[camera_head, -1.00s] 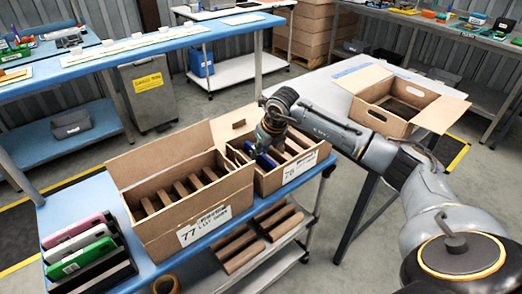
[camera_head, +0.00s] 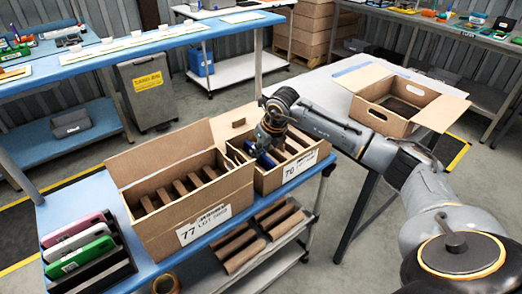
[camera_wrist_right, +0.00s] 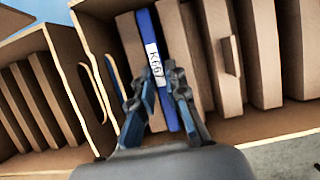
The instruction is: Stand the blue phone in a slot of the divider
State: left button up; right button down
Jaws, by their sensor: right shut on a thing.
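The blue phone (camera_wrist_right: 165,75) has a white label and stands on edge between brown slats in the wrist view. In the head view only a small blue part of it (camera_head: 267,160) shows under my right gripper (camera_head: 262,146). My right gripper (camera_wrist_right: 165,110) is shut on the phone, with one finger on each side of it. The brown divider (camera_wrist_right: 205,60) sits inside the carton marked 70 (camera_head: 301,170). The phone's lower edge is hidden, so I cannot tell how deep it sits. My left gripper is not in view.
A rack (camera_head: 121,265) with pink, white and green items is at the table's left end.

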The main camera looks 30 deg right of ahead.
jog(key=c, duration=1.3)
grip_release()
jog(key=v, duration=1.2)
jog(key=shift+s, duration=0.1)
jog(key=shift+r, duration=0.1)
notch_tip(320, 180, up, 7)
jog(key=p, duration=0.5)
jog(key=shift+f, duration=0.2)
